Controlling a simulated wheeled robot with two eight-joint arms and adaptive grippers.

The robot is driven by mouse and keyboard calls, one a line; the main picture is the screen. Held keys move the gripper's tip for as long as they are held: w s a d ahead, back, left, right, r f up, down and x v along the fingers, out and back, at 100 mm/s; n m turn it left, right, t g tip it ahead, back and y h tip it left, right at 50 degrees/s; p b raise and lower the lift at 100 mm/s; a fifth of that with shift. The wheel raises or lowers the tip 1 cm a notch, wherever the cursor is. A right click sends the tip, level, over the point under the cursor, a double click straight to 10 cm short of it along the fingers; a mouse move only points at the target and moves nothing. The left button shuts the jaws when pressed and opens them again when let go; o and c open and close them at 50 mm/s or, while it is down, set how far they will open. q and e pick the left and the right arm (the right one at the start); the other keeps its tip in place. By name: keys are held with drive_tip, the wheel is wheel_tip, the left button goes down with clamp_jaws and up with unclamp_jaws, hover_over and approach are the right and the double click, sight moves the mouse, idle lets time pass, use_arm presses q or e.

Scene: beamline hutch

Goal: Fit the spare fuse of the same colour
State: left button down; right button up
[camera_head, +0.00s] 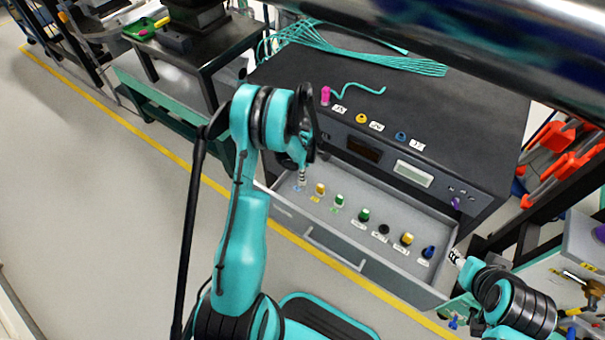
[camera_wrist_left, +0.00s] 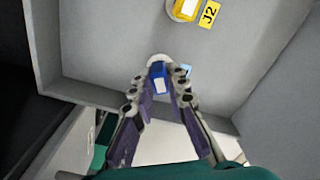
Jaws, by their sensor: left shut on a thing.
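The open grey drawer (camera_head: 323,232) holds a row of coloured fuses. My left gripper (camera_head: 302,181) is over its left end, shut on a blue fuse (camera_wrist_left: 157,77) with a white patch. That fuse sits at a white ring; I cannot tell how deep it is seated. A yellow fuse (camera_head: 320,188) is beside it, with a J2 label in the left wrist view (camera_wrist_left: 184,9). Further right are a green fuse (camera_head: 339,200), another green one (camera_head: 364,214), a black one (camera_head: 384,229), a yellow one (camera_head: 407,239) and a blue one (camera_head: 428,252). My right gripper (camera_head: 455,257) is near the drawer's right end, its jaws unclear.
The black cabinet top (camera_head: 290,80) carries a magenta plug (camera_head: 325,96) with a teal lead, a yellow socket (camera_head: 361,118) and a blue socket (camera_head: 401,136). Teal cables (camera_head: 370,60) lie behind. A dark bar crosses the upper right. Floor at left is clear.

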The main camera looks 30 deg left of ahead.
use_arm(q)
drive_tip(key=shift+f, duration=0.1)
drive_tip(key=c, duration=1.4)
unclamp_jaws()
